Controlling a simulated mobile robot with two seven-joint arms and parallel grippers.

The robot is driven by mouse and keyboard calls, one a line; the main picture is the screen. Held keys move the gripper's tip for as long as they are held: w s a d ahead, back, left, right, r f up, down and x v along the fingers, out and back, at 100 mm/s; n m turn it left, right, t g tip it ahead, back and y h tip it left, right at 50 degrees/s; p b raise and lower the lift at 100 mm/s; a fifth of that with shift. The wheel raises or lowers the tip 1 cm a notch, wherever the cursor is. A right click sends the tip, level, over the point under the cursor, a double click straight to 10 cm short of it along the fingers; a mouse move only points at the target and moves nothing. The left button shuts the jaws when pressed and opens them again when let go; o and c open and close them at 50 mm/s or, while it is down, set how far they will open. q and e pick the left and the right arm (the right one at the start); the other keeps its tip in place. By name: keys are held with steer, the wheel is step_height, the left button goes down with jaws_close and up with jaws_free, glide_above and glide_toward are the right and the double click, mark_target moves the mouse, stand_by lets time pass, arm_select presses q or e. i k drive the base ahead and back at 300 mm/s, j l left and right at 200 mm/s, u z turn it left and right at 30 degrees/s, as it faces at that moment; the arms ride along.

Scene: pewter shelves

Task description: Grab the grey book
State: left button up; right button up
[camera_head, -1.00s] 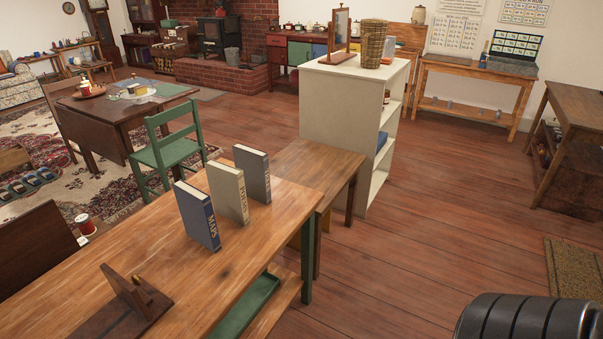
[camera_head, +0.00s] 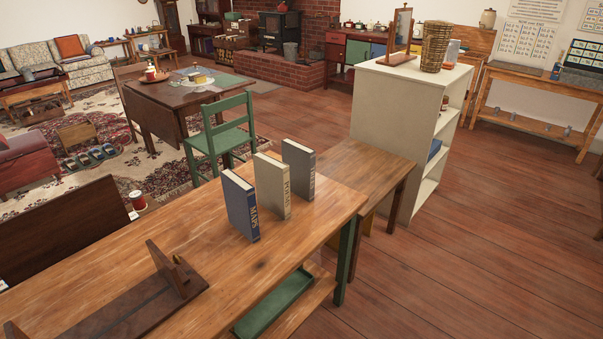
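Three books stand upright in a row on the wooden table (camera_head: 325,208) in the head view. The grey book (camera_head: 299,170) is the farthest and rightmost of the row. A beige-grey book (camera_head: 272,187) with lettering on its spine stands in the middle. A blue book (camera_head: 240,207) marked MAPS is the nearest and leftmost. The books stand apart with small gaps. Neither of my grippers is in view.
A dark wooden book rack (camera_head: 145,303) lies on the table's near left part. A white shelf unit (camera_head: 405,115) stands behind the table's right end. A green chair (camera_head: 222,137) is beyond the books. The floor (camera_head: 490,240) on the right is clear.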

mark_target(300, 160)
steer(key=i+l+u, duration=0.1)
steer(key=u, duration=0.9)
steer(key=l+u, duration=0.75)
steer(key=l, duration=0.15)
steer(key=l+u, duration=0.3)
steer(key=l, duration=0.6)
